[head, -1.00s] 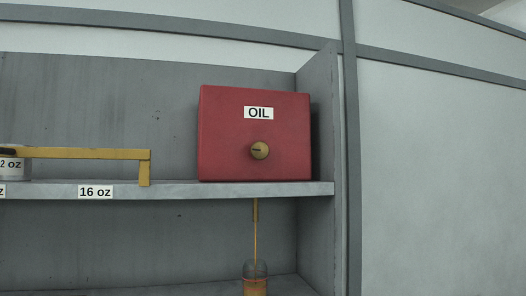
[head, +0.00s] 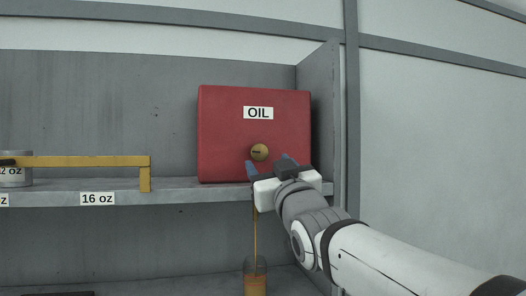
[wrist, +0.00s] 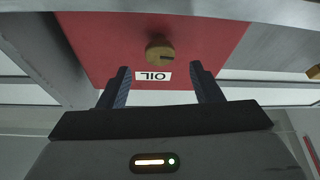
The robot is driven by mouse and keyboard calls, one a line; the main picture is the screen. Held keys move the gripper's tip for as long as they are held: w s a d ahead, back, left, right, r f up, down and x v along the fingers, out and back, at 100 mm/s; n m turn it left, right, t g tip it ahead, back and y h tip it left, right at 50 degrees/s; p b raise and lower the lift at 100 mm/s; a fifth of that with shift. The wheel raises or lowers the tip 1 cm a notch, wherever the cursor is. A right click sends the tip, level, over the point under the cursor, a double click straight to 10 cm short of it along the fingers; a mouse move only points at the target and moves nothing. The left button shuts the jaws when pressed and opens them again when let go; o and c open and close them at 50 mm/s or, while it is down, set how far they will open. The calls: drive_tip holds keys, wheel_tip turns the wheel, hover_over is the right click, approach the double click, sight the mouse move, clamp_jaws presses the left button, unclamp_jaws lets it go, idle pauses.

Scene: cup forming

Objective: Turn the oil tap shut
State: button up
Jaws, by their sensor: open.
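The oil tap (head: 259,152) is a round brass knob with a dark slot, on the front of a red box (head: 223,132) labelled OIL. In the wrist view the tap (wrist: 160,49) shows upside down, beyond my fingertips and between their lines. My gripper (head: 269,164) is open and empty, just below the tap in the head view and apart from it. Its two dark blue fingers (wrist: 161,76) point toward the box. Below the shelf, a thin amber stream (head: 255,231) runs down into a clear jar (head: 255,277) holding amber liquid.
The box stands on a grey shelf (head: 178,190) beside an upright panel (head: 320,110). A yellow bar (head: 85,161) and a can (head: 14,175) are at left, above a 16 oz label (head: 97,199).

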sight(261, 154)
drive_tip(key=p+x, duration=0.2)
drive_tip(key=x, duration=0.3)
drive_tip(key=shift+w+a+r, duration=0.1)
drive_tip(key=shift+w+r, duration=0.05)
drive_tip(key=shift+w, duration=0.2)
drive_tip(key=shift+c, duration=0.5)
drive_tip(key=c, duration=0.9)
